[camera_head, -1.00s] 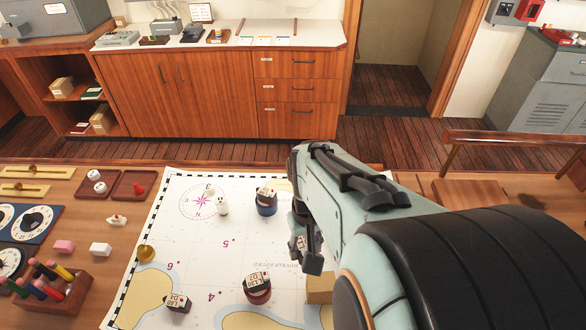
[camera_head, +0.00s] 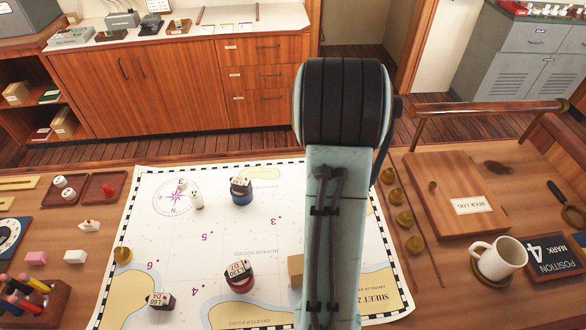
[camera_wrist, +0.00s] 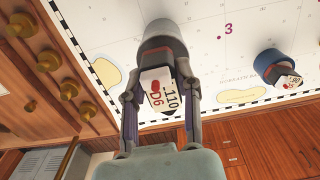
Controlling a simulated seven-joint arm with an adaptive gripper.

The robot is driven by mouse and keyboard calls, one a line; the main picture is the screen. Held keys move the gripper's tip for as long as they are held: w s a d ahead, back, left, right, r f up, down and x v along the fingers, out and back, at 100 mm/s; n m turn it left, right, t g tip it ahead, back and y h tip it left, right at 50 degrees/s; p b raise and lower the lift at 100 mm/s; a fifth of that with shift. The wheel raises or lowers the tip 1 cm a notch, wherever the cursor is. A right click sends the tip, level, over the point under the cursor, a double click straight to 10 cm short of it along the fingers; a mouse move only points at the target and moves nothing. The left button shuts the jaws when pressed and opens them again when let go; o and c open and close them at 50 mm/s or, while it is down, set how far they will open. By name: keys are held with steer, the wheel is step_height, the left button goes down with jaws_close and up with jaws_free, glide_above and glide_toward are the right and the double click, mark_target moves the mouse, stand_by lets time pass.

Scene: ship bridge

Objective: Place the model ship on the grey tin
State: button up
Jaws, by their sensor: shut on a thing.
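In the wrist view my gripper (camera_wrist: 158,100) is shut on a small block-like piece (camera_wrist: 156,84) with a white face, a red mark and the label "110 D6"; I take it to be the model ship. A grey round tin (camera_wrist: 163,38) stands on the chart just beyond the fingertips. The piece overlaps the tin's end in the picture; I cannot tell whether they touch. In the head view my arm hides the gripper, the held piece and the grey tin.
A blue tin (camera_head: 243,197) and a red tin (camera_head: 240,285) carry similar labelled pieces on the chart (camera_head: 210,240). Another labelled piece (camera_head: 161,300) lies at front left. Brass weights (camera_head: 397,195), a wooden box (camera_head: 455,190) and a mug (camera_head: 500,258) stand right of my arm.

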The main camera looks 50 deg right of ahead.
steer(key=shift+w+d+f, duration=0.15)
steer(key=shift+d+f, duration=0.05)
steer(key=shift+f, duration=0.1)
steer(key=shift+w+d+f, duration=0.1)
steer(key=shift+f, duration=0.85)
steer(key=shift+w+d+f, duration=0.1)
steer(key=shift+f, duration=0.8)
steer(key=shift+f, duration=0.15)
steer(key=o, duration=1)
step_height(320, 180, up, 12)
steer(key=shift+a+r, duration=0.1)
steer(key=shift+r, duration=0.15)
